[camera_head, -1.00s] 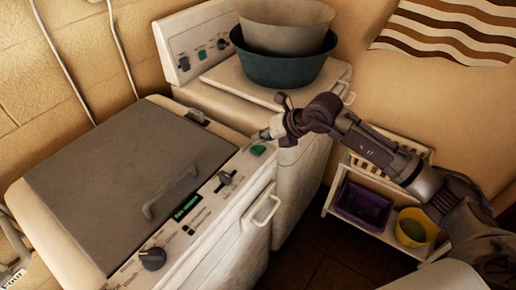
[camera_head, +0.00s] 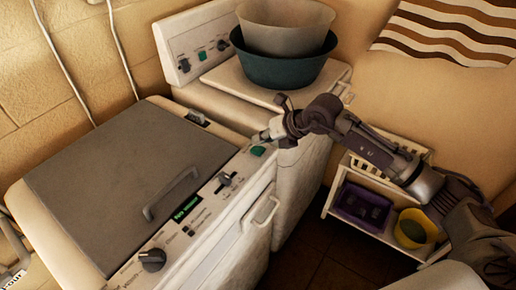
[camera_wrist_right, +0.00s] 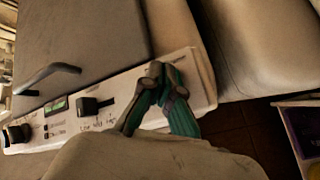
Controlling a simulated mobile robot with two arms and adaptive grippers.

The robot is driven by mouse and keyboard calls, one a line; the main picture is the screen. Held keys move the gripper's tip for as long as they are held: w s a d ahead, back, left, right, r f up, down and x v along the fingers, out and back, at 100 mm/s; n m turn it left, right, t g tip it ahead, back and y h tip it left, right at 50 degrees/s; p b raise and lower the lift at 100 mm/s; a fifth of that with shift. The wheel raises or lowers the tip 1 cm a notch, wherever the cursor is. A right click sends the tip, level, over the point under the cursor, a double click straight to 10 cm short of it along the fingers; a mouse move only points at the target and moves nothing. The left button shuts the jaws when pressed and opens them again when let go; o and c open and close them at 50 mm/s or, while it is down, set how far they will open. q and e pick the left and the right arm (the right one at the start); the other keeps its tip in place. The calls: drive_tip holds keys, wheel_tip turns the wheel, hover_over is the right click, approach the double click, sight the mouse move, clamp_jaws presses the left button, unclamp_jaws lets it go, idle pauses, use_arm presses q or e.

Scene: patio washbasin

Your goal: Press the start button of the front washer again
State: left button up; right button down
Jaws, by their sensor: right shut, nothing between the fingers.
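The front washer (camera_head: 235,180) has a grey lid and a slanted white control panel. Its green start button (camera_head: 257,150) sits at the far right end of the panel. The panel also holds a lit green display (camera_head: 187,208) and dark knobs (camera_head: 152,259). My right gripper (camera_head: 266,135) is shut and empty, its tip just beyond the button in the head view; I cannot tell whether it touches. In the right wrist view the shut fingers (camera_wrist_right: 158,78) lie over the panel's end and the button is not visible. My left gripper is not in view.
A second washer (camera_head: 215,75) stands behind, with a teal basin (camera_head: 280,68) and a beige basin (camera_head: 285,30) stacked on it. A low white shelf (camera_head: 375,235) at right holds a purple crate (camera_head: 362,205) and a yellow bucket (camera_head: 415,230). Dark floor lies between.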

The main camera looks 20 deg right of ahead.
sight(260, 150)
drive_tip(key=shift+f, duration=0.1)
drive_tip(key=shift+f+b, duration=0.35)
drive_tip(key=shift+b, duration=0.1)
drive_tip(key=shift+f+b, duration=0.4)
drive_tip(key=shift+f, duration=0.1)
idle(0.4)
drive_tip(key=shift+r, duration=0.15)
idle(0.6)
drive_tip(key=shift+r+p, duration=0.55)
drive_tip(key=shift+r, duration=0.25)
drive_tip(key=shift+r+p, duration=1.5)
drive_tip(key=shift+r, duration=1.05)
